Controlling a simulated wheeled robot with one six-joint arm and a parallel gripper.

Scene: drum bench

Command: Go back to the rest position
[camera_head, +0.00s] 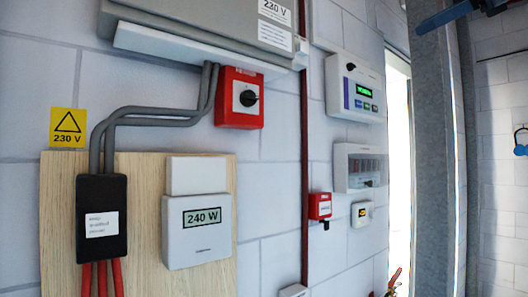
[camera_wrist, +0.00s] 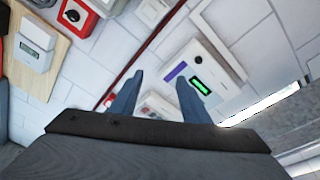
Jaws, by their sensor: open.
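My gripper (camera_wrist: 159,76) shows in the wrist view with its two blue-grey fingers apart and nothing between them. The fingers point towards the white block wall, and a small pale box shows between and behind them. How far the fingers are from the wall I cannot tell. The gripper is not clearly seen in the head view.
The wall carries a red switch box (camera_head: 239,98), a display reading 240 W (camera_head: 197,231), a black cable box (camera_head: 102,217), a green-screen controller (camera_head: 355,88) and a smaller red switch (camera_head: 320,206). A grey post (camera_head: 433,150) stands at right.

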